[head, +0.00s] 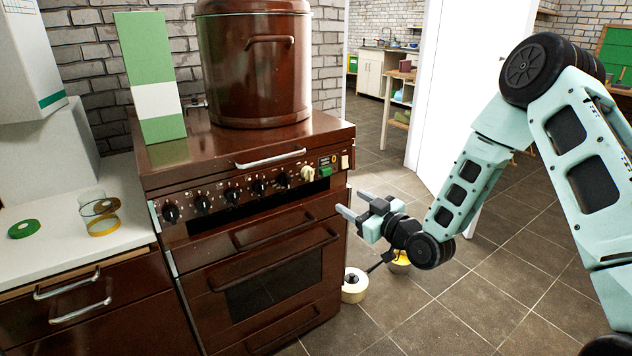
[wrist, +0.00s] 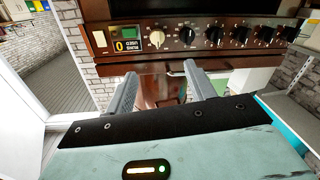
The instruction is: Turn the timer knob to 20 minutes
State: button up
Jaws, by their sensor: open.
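A cream knob (head: 308,174), the only light one in the row and apparently the timer knob, sits at the right end of the black knobs on the brown stove's front panel. It also shows in the wrist view (wrist: 187,35), where the scene appears upside down. Its pointer and scale are too small to read. My gripper (head: 352,204) is open and empty, to the right of and lower than the knob in the head view, clear of it. In the wrist view its two fingers (wrist: 160,78) point toward the stove, with the knob beyond the fingertips.
Several black knobs (head: 202,203) line the panel. A green button (head: 325,171), a small display (wrist: 130,46) and a pale switch (head: 345,161) adjoin the cream knob. Metal handles (head: 270,158) project nearby. A large brown pot (head: 254,70) stands on top. Tape rolls (head: 354,286) lie on the floor.

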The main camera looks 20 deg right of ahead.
send_near(312, 175)
jog(key=x, duration=0.9)
jog(key=shift+w, duration=0.15)
jog(key=c, duration=1)
